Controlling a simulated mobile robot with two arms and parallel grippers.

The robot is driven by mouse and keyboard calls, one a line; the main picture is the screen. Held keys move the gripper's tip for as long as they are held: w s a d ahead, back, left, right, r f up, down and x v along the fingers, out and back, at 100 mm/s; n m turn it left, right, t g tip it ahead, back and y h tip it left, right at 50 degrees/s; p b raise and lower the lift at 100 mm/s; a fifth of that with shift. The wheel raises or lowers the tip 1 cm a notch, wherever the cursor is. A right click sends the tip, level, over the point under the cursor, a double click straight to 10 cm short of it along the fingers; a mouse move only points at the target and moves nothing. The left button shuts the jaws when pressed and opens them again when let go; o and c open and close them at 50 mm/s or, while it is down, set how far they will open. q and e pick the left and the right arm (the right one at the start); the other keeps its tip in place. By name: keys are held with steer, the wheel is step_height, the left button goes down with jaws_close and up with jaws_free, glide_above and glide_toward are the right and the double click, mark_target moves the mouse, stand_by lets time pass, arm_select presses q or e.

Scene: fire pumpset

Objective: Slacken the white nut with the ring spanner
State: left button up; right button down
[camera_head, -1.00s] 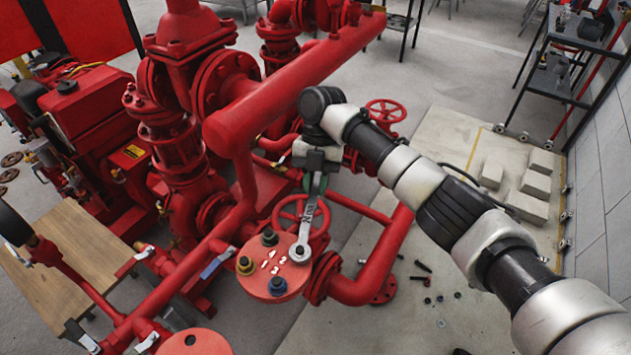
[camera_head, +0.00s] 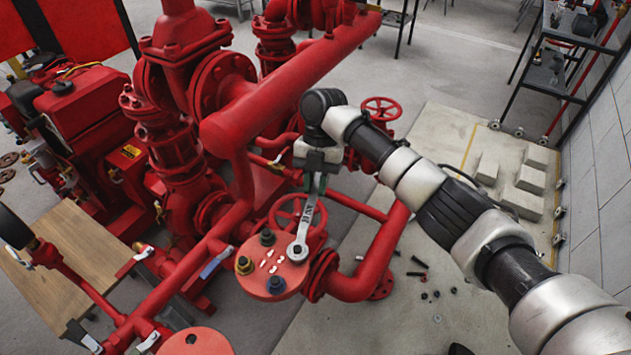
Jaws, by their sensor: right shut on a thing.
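The ring spanner (camera_head: 305,222) is silver, and its ring end lies at the right edge of a round red flange cover (camera_head: 258,260). The ring appears to sit around the white nut (camera_head: 297,250), which shows only as a pale spot inside it; how deep it is seated I cannot tell. My right gripper (camera_head: 315,183) is shut on the spanner's far handle end, above and behind the cover. The handle slants up and slightly right from the ring. My left gripper is out of view.
Red pipes surround the cover. Loose bolts and nuts (camera_head: 428,295) lie on the floor to the right.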

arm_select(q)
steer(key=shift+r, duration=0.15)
arm_select(e)
steer(key=shift+r, duration=0.2)
arm_select(q)
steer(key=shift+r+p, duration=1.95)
steer(key=shift+p, duration=0.1)
arm_select(e)
steer(key=shift+r, duration=2.45)
